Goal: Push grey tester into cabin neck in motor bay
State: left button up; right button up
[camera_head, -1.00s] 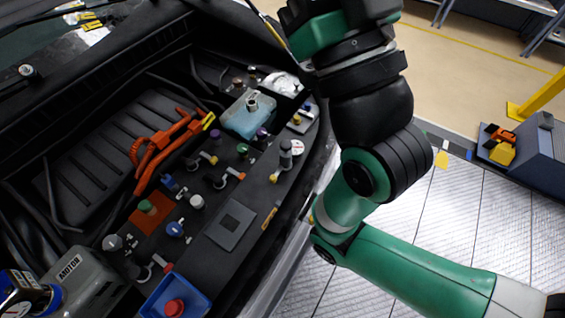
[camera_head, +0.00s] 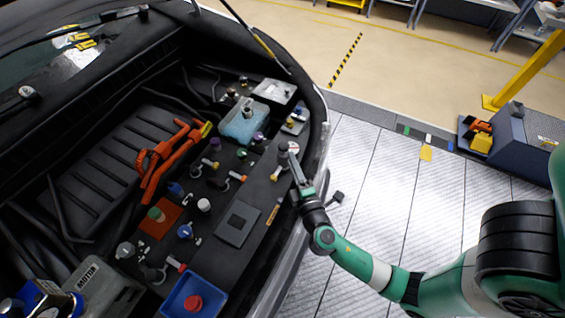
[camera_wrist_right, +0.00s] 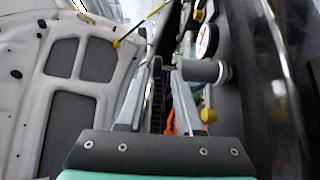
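The grey tester (camera_head: 284,148) is a small grey cylinder standing by a white round dial at the right edge of the motor bay. In the right wrist view the grey cylinder (camera_wrist_right: 203,71) lies just right of the fingertips, with the dial above it. My right gripper (camera_head: 295,168) is beside the tester in the head view. In the wrist view its fingers (camera_wrist_right: 167,72) stand apart, with a narrow gap and nothing clearly held between them. Contact with the tester cannot be told. Several capped necks show in the bay; which is the cabin neck cannot be told. My left gripper is not in view.
A pale blue tank (camera_head: 242,126) stands behind several coloured caps. Orange cables (camera_head: 165,160) cross the battery cover. A blue tray (camera_head: 172,302) with a red cap and a grey motor jug (camera_head: 100,290) are at the front.

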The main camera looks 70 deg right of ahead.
aim_at(283, 142)
jog(key=x, duration=1)
jog(key=shift+w+r, duration=0.25)
jog(key=shift+w, duration=0.05)
grip_shut()
